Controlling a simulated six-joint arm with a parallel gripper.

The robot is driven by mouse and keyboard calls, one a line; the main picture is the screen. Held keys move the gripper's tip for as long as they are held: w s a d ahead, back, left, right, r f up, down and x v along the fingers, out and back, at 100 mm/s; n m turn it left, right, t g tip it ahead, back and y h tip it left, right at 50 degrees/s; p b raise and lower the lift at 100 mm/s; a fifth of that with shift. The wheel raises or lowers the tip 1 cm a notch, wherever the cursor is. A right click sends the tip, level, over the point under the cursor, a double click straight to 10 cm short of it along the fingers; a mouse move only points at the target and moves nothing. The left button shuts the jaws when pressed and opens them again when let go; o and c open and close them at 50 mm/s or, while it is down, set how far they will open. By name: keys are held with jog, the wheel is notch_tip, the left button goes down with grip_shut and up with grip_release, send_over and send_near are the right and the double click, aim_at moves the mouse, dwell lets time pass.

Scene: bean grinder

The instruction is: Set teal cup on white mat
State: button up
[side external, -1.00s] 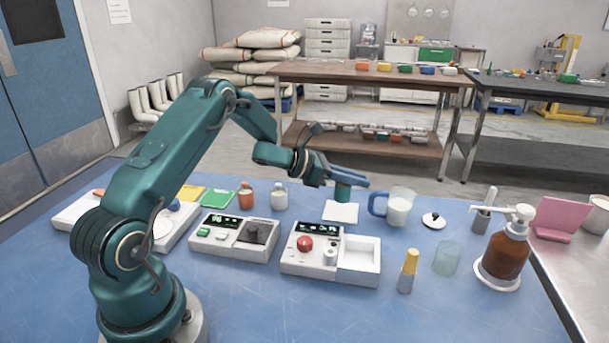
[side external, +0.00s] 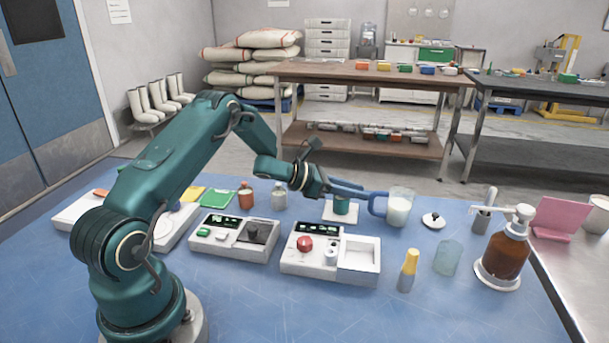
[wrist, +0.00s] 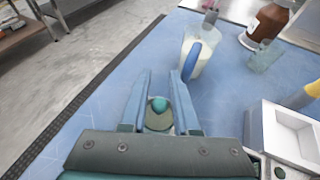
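The teal cup (side external: 341,207) stands upright on the white mat (side external: 329,217), behind the machine with the red knob. My gripper (side external: 374,195) is level with the top of the cup, its two fingers spread. In the wrist view the teal cup (wrist: 159,104) lies between the fingers of my gripper (wrist: 163,78), with a gap showing on each side. The fingers partly hide the cup's upper part in the side view.
A glass jug (side external: 399,207) of white liquid stands close right of the fingertips, its blue handle (side external: 377,206) toward them. The machine with the red knob (side external: 304,243) is in front. Small bottles (side external: 279,196) stand left. Open blue table lies behind the mat.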

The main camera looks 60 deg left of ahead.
jog(key=v, duration=1.2)
jog(key=w+r+n+y, duration=0.4)
jog(key=r+n+y, duration=0.2)
jog(key=r+n, duration=0.3)
jog(key=s+d+r+n+y, duration=0.3)
jog(key=s+r+n+y, duration=0.1)
jog(key=n, duration=0.9)
jog(key=s+d+f+n+g+h, duration=0.2)
jog(key=s+d+n+g, duration=0.1)
jog(key=s+d+n, duration=0.4)
jog(key=s+d+f+n+g+h, duration=0.2)
jog(key=s+d+n+g, duration=0.2)
jog(key=s+d+n, duration=0.4)
jog(key=s+n, duration=0.3)
jog(key=s, duration=0.2)
jog(key=shift+f+n+h, duration=0.3)
jog(key=shift+s+d, duration=0.1)
jog(key=shift+d, duration=0.05)
